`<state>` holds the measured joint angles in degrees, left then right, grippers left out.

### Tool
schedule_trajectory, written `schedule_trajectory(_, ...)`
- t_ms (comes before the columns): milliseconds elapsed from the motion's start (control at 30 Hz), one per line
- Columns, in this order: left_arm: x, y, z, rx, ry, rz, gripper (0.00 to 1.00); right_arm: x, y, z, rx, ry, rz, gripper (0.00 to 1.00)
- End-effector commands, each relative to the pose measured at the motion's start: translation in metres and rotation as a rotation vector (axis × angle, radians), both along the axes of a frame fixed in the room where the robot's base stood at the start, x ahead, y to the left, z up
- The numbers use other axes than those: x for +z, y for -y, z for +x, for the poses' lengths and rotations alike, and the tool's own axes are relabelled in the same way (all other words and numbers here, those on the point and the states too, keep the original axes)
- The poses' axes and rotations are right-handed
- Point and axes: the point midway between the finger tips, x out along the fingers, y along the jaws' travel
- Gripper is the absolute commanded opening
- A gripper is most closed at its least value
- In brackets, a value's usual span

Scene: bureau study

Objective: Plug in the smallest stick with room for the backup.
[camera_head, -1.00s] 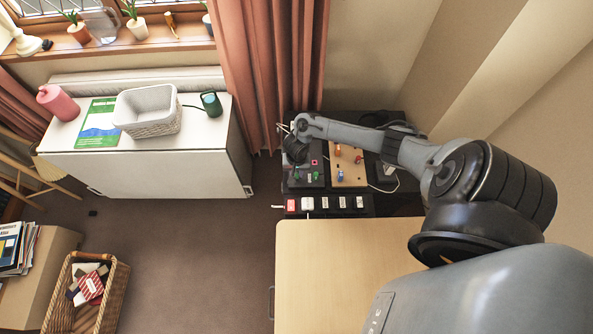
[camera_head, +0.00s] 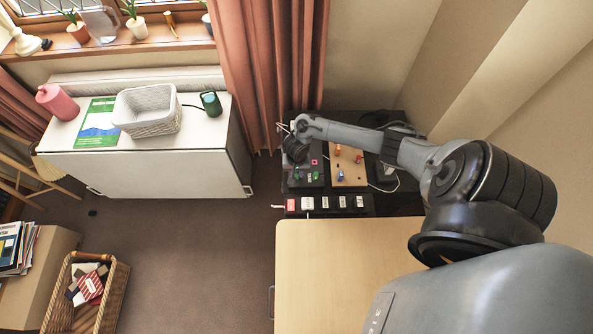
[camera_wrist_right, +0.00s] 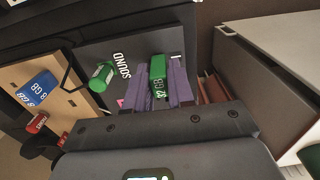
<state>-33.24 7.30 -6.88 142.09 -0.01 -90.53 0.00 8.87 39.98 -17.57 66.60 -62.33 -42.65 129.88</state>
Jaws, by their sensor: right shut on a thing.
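My right gripper (camera_wrist_right: 165,88) is shut on a green stick (camera_wrist_right: 158,70), whose label shows GB and a number hard to read. It is over a dark grey panel marked SOUND (camera_wrist_right: 135,48); I cannot tell if the stick touches it. A second green stick (camera_wrist_right: 101,76) is beside it on the panel. A blue stick (camera_wrist_right: 38,88) marked 8 GB and a red stick (camera_wrist_right: 37,123) are on a wooden board (camera_wrist_right: 62,98). In the head view my right gripper (camera_head: 294,152) is at the panel's far left, mostly hidden by its wrist. My left gripper is not in view.
A black strip (camera_head: 325,213) with a red switch, a white plug and several labelled sockets lies in front of the panel. A bare wooden desk top (camera_head: 330,270) is nearer. A curtain (camera_head: 265,70) hangs close behind on the left, with a white cabinet (camera_head: 150,172) beyond it.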

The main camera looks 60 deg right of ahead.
Motion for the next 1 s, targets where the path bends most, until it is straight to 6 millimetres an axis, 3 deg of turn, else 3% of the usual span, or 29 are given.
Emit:
schedule_trajectory(967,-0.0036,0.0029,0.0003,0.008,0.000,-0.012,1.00,-0.0094,-0.0003,-0.0001,0.001,0.000,0.001,0.00)
schedule_trajectory(1000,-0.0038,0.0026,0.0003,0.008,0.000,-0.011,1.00,-0.0094,-0.0002,-0.0001,0.001,0.000,0.000,0.24)
